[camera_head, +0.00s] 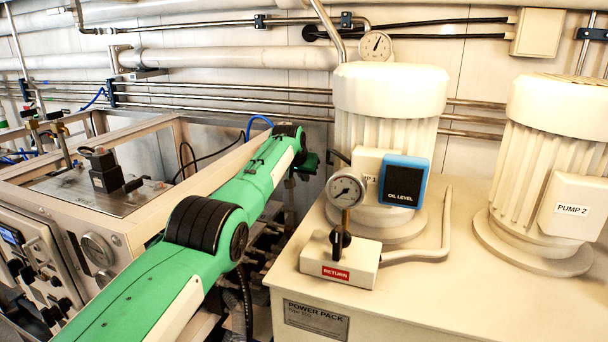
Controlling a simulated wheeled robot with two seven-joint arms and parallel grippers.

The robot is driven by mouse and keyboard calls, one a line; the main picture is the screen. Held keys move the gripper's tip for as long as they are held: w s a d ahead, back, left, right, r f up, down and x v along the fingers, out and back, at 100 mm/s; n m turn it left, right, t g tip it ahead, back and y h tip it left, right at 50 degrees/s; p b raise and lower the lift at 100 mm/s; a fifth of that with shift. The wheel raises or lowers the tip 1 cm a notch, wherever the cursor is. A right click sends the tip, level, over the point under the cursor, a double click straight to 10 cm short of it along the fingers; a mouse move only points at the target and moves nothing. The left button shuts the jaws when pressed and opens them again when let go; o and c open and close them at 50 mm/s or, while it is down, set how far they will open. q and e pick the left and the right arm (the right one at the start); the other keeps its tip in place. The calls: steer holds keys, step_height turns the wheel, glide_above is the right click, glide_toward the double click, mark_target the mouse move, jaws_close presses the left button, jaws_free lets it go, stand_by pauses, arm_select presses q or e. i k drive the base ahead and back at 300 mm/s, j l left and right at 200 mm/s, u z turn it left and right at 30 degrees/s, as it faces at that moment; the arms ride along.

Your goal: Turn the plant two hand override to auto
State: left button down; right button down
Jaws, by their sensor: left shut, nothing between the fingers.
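My green left arm reaches in from the bottom left towards the middle. My left gripper (306,164) is at its far end, beside the left edge of the power pack; it is small, dark and partly hidden by the arm, and it is shut and empty. A grey control panel (38,262) with a small lit display and several black knobs stands at the far left, well away from the gripper. I cannot read its labels or tell which knob is the plant two hand override. My right gripper is not in view.
A cream power pack (480,300) fills the right, carrying two ribbed pumps, pump 1 (388,110) and pump 2 (550,150). A gauge (345,188) stands on its return block (340,262). A metal-framed unit (75,195) is at the left. Pipes line the back wall.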

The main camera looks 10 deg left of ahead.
mark_target(132, 186)
steer(key=k+j, duration=0.15)
steer(key=k, duration=0.35)
steer(key=k+j, duration=0.15)
steer(key=k, duration=0.35)
steer(key=k+j, duration=0.1)
steer(key=k, duration=0.35)
